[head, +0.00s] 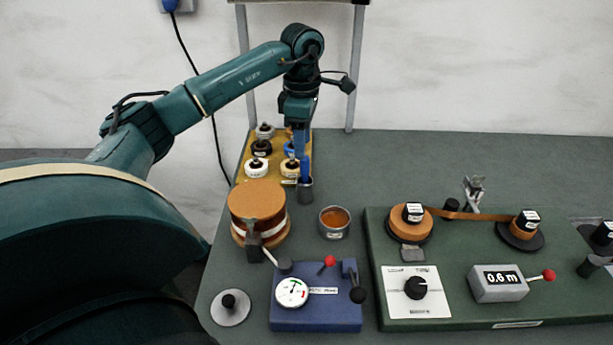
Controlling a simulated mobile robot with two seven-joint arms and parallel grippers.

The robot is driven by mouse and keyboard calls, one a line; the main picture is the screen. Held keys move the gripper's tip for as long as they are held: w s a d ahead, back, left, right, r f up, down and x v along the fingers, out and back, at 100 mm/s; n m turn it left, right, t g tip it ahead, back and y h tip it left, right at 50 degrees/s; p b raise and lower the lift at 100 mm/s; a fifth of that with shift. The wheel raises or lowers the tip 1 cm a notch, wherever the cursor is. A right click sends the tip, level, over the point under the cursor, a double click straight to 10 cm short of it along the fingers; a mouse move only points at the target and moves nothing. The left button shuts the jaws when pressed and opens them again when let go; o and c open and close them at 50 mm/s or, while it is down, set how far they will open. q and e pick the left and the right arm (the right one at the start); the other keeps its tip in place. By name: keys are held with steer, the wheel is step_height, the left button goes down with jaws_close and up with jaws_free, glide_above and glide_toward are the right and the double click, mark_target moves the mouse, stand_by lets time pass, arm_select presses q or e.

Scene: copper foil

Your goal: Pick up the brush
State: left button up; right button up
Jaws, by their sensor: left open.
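The brush (306,167) shows as a short blue handle standing upright in a small grey metal cup (305,190), near the front right corner of a yellow tray. Its lower end is hidden in the cup. My left gripper (301,153) points down from the arm above, with its fingers at the top of the handle. It is open; the fingers overlap the handle in this view, and I cannot tell whether they touch it. My right gripper is not in view.
The yellow tray (245,171) holds several capped bottles close to the gripper. A copper-coloured roll (256,199) and a cup of brown liquid (334,222) stand nearby. A blue gauge box (317,318) and a green machine base (466,313) are in front.

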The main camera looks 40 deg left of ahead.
mark_target(304, 182)
arm_select(q)
steer(key=f, duration=0.2)
steer(key=f+p, duration=0.1)
steer(key=f, duration=0.4)
steer(key=shift+w+a+f, duration=0.1)
steer(key=shift+w+f, duration=0.25)
steer(key=shift+f, duration=0.05)
jaws_close()
